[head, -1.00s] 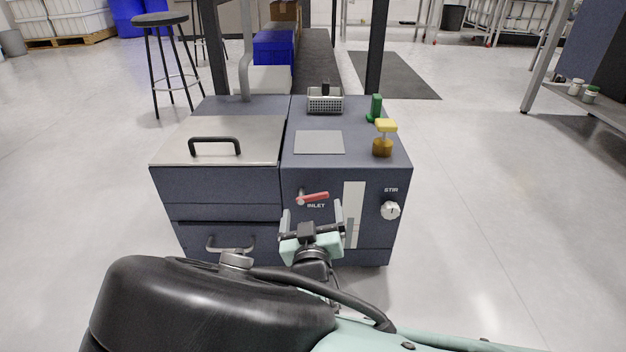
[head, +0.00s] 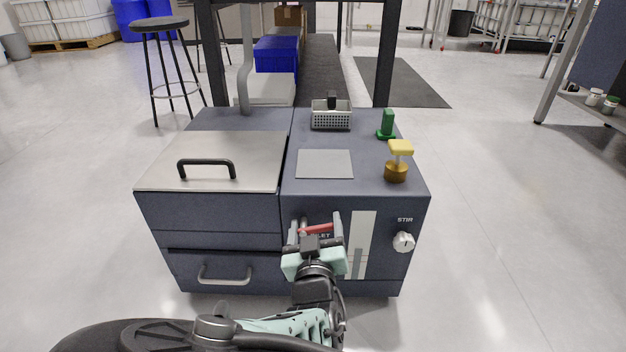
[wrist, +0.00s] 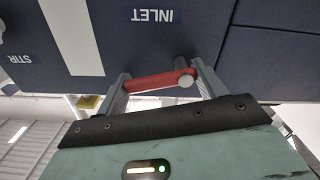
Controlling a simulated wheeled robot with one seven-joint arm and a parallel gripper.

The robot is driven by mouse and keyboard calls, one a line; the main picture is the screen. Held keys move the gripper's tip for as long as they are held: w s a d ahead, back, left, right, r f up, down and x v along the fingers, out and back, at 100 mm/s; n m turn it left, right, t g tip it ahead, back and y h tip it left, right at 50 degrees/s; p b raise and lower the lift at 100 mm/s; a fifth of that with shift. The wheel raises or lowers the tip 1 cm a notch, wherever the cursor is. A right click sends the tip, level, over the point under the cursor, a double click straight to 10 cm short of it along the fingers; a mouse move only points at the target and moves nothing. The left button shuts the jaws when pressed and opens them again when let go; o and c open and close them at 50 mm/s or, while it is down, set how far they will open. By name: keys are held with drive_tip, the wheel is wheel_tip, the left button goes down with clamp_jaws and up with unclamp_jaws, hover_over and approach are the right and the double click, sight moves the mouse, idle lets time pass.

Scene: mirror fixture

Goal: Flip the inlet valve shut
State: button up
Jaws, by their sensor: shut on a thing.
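The inlet valve's red lever (head: 318,228) is on the front of the dark blue cabinet, by the partly covered INLET label. It points sideways, about level, from its round metal pivot. The lever also shows in the wrist view (wrist: 155,82), with the pivot at one end and the upside-down INLET label (wrist: 155,16) above. My gripper (head: 316,222) is at the cabinet front with its fingers on either side of the lever. In the wrist view my gripper (wrist: 162,86) is shut on the lever, spanning it along its length.
A white strip (head: 363,235) and the STIR knob (head: 403,242) are right of the lever. A drawer handle (head: 224,275) sticks out at lower left. On the cabinet top are a wire basket (head: 331,118), a green piece (head: 387,125) and a yellow-topped piece (head: 399,158).

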drive_tip(key=c, duration=0.3)
drive_tip(key=shift+m+p, duration=0.45)
drive_tip(key=shift+m, duration=0.05)
drive_tip(key=shift+d+f+m+p, duration=0.1)
drive_tip(key=shift+f+m+p, duration=0.25)
drive_tip(key=shift+m, duration=0.75)
drive_tip(key=o, duration=1)
